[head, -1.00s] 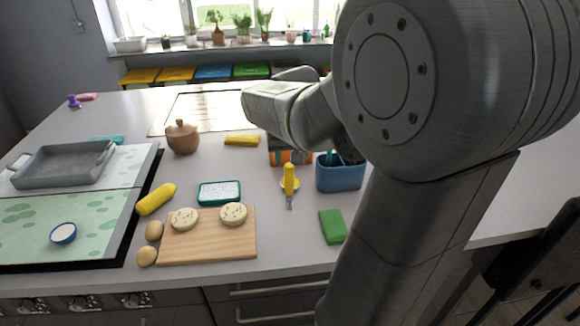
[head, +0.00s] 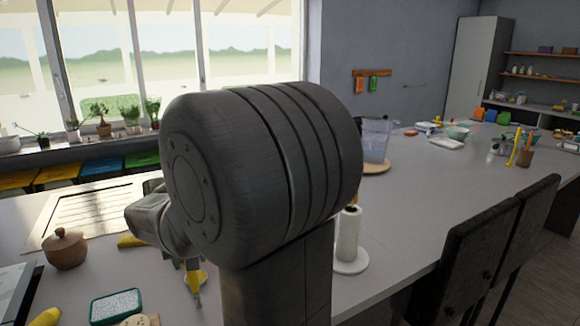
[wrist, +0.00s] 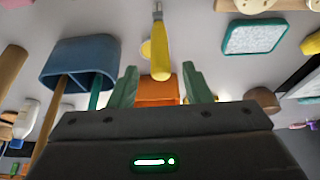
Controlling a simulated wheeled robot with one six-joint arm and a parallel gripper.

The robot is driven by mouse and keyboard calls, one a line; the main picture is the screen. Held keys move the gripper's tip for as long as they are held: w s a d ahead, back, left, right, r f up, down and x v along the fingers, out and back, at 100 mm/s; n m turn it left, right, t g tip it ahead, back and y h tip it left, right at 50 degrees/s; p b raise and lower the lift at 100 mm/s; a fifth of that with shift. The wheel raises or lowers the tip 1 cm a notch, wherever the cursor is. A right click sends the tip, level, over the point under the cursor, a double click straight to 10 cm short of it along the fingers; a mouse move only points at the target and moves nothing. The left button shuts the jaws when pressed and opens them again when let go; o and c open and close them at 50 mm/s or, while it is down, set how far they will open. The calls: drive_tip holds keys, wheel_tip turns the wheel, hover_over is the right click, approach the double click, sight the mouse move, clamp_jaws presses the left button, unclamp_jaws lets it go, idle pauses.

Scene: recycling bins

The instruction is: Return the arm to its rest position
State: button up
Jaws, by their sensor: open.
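My gripper (wrist: 160,82) shows in the wrist view with its two green fingers apart. An orange block-like thing (wrist: 157,90) lies beyond, in line with the gap between them. I cannot tell its distance from the fingers. A yellow-handled tool (wrist: 159,48) also lies in that line; it shows in the head view (head: 195,278) below my bent arm. In the head view my arm fills the middle and is folded over the counter (head: 405,215). My gripper itself is hidden there behind my arm links.
A blue holder (wrist: 75,58) with tools stands left of the gripper in the wrist view. A paper towel roll (head: 348,235) stands right of my arm. A brown lidded pot (head: 65,250) is at left. Dark chairs (head: 480,260) line the right edge.

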hover_over(196, 292)
drive_tip(key=w, duration=0.1)
drive_tip(key=f, duration=0.6)
drive_tip(key=shift+w+a, duration=0.1)
drive_tip(key=shift+a, duration=0.3)
drive_tip(key=shift+r, duration=0.8)
drive_tip(key=shift+d, duration=0.1)
